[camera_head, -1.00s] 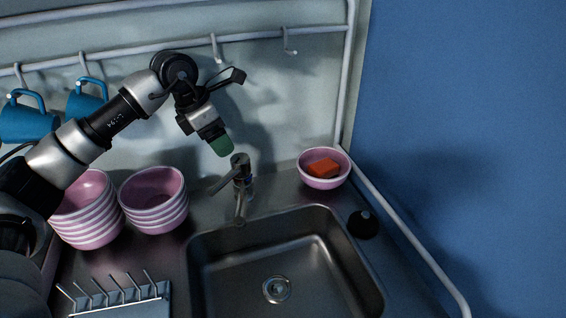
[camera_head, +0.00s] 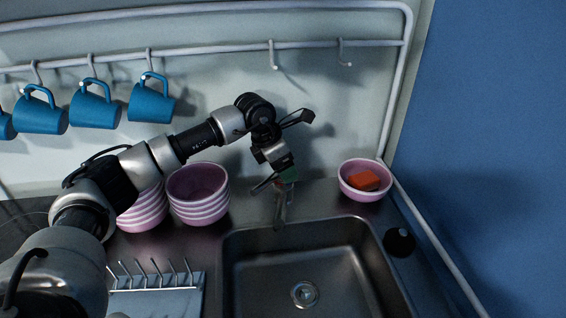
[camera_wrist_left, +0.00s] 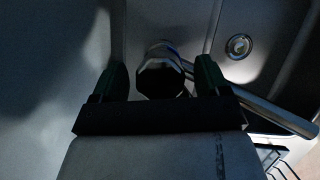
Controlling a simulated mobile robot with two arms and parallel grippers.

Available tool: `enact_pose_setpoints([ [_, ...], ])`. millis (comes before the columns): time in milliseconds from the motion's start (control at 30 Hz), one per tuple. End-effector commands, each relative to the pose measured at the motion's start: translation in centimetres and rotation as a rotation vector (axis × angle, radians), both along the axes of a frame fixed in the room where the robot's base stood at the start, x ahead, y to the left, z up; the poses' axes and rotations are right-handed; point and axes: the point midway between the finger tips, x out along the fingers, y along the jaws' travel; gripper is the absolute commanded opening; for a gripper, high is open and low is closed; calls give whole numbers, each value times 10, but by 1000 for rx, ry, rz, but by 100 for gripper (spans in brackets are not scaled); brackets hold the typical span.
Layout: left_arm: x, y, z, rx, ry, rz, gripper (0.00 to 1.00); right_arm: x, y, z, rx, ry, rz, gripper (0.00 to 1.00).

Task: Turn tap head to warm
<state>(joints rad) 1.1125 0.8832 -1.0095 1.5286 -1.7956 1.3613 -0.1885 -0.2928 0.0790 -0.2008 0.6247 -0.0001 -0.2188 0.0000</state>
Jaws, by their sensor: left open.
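The metal tap (camera_head: 279,212) stands behind the sink. Its thin lever (camera_head: 264,184) points to the left in the head view, and its spout reaches over the sink. My left gripper (camera_head: 289,175) is directly above the tap, pointing down, and hides the tap's head in that view. In the left wrist view the dark round tap head (camera_wrist_left: 162,78) sits between the two green fingertips of the open gripper, with a gap visible on each side. A metal rod of the tap (camera_wrist_left: 262,106) runs out to the lower right there. My right gripper is not in view.
The steel sink (camera_head: 232,262) is empty, its drain also seen in the wrist view. Stacked pink bowls (camera_head: 199,196) stand left, under my arm. A pink bowl (camera_head: 364,192) with an orange sponge (camera_head: 364,180) stands right. Blue mugs (camera_head: 95,105) hang behind.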

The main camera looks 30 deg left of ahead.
Motion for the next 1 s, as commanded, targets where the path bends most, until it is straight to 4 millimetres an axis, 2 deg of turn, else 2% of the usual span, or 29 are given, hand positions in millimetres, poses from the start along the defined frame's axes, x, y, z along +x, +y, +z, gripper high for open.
enact_pose_setpoints([
  [200,0,0,-1,0,0,0,75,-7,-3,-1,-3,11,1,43],
  [633,0,0,0,1,-1,0,9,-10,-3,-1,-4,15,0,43],
  [1000,5,-9,-1,2,0,14,8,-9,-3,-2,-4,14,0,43],
])
